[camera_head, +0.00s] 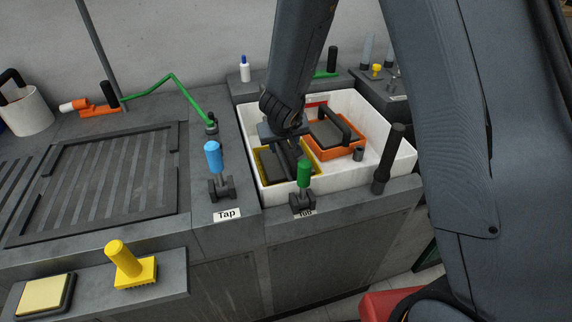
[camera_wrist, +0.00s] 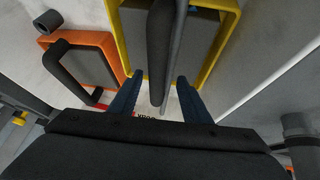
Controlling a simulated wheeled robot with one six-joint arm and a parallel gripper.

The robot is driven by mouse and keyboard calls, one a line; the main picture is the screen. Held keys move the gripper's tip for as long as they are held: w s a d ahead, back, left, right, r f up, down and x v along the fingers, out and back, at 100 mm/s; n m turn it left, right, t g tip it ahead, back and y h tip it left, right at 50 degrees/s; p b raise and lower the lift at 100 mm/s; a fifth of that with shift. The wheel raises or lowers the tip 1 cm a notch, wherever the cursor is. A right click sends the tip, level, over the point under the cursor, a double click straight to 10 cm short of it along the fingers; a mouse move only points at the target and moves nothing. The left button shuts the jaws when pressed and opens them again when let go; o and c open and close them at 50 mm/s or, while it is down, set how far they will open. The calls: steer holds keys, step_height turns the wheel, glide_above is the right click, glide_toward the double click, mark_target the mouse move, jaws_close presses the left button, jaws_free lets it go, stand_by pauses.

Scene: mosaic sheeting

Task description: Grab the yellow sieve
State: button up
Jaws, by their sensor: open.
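The yellow sieve (camera_head: 271,164) lies in the white tub, a yellow frame around a dark panel. My gripper (camera_head: 287,150) is over it and hides part of it. In the wrist view the sieve's yellow frame (camera_wrist: 228,38) is at the top, and its dark handle (camera_wrist: 168,45) runs down the middle. My gripper (camera_wrist: 160,92) is open there, one blue finger on each side of the handle's lower end. Both fingers look apart from the handle. Their exact depth relative to it is hard to tell.
An orange sieve (camera_head: 338,153) with a dark handle lies beside the yellow one, also in the wrist view (camera_wrist: 112,45). The white tub wall (camera_head: 400,160) surrounds both. Green-handled (camera_head: 304,173) and blue-handled (camera_head: 213,157) valves stand at the front. A dark post (camera_head: 390,158) rises at the tub's right.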

steer(key=b, duration=0.1)
glide_above(286, 165)
steer(key=f, duration=0.3)
steer(key=s+f, duration=0.1)
steer(key=f, duration=0.1)
steer(key=shift+w+f, duration=0.4)
steer(key=shift+f, duration=0.05)
steer(key=shift+c, duration=0.2)
jaws_close()
